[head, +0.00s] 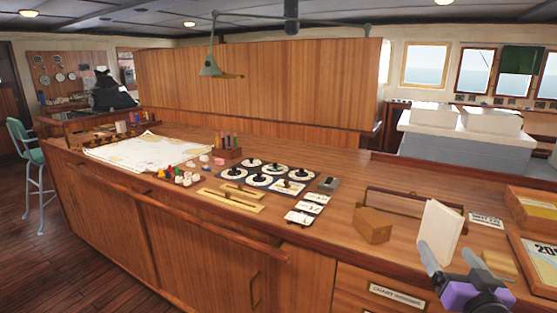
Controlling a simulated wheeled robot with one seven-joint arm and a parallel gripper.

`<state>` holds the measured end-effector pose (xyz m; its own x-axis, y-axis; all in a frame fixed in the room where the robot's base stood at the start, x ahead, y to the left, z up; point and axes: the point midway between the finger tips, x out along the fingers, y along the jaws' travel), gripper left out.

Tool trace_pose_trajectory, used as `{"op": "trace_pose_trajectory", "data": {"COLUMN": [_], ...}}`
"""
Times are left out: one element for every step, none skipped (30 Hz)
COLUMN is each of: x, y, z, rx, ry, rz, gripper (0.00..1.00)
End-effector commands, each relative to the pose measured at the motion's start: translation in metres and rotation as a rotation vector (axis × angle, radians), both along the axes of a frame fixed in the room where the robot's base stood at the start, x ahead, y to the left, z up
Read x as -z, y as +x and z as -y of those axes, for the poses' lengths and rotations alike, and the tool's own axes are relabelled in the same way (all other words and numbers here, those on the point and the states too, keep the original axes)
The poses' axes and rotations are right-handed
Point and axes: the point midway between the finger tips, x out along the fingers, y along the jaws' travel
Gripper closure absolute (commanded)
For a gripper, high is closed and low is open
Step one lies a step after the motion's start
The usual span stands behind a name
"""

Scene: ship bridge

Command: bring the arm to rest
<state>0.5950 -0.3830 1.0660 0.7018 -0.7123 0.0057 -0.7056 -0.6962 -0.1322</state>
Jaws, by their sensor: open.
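My gripper (447,253) shows at the lower right, with a purple body and two grey fingers pointing up and away. The fingers are apart. A white upright slab, like a book or card (441,230), stands just beyond them on the wooden counter (330,225). The gripper hides the slab's lower edge, so I cannot tell whether they touch. Most of my arm is out of view.
A wooden block (372,225) stands left of the slab, and framed trays (535,208) lie right. Several dials (262,180), small coloured pieces (180,174) and a chart (135,150) cover the counter farther left. A green lamp (210,67) hangs above.

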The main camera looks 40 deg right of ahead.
Motion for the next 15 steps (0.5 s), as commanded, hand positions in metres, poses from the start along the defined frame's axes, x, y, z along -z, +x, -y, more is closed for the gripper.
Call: {"op": "trace_pose_trajectory", "data": {"x": [0.014,0.018,0.024,0.029,0.033,0.039,0.043,0.047,0.051,0.055,0.058,0.062,0.065,0.068,0.072], "y": [0.004,0.005,0.007,0.007,0.007,0.007,0.007,0.006,0.005,0.003,0.001,-0.002,-0.005,-0.009,-0.014], "z": [-0.023,-0.034,-0.049,-0.061,-0.073,-0.090,-0.103,-0.116,-0.133,-0.147,-0.160,-0.178,-0.191,-0.204,-0.221], "rx": [-0.013,-0.018,-0.028,-0.036,-0.046,-0.064,-0.078,-0.095,-0.119,-0.138,-0.159,-0.189,-0.212,-0.238,-0.273], "ry": [0.002,-0.003,-0.009,-0.017,-0.020,-0.027,-0.033,-0.037,-0.045,-0.049,-0.053,-0.058,-0.063,-0.067,-0.071], "rz": [0.005,0.012,0.017,0.020,0.023,0.025,0.023,0.024,0.023,0.019,0.017,0.011,0.007,0.001,-0.008], "gripper": [0.17,0.17,0.17,0.17,0.17,0.17,0.17,0.17,0.17,0.17,0.17,0.17,0.17,0.17,0.17]}}
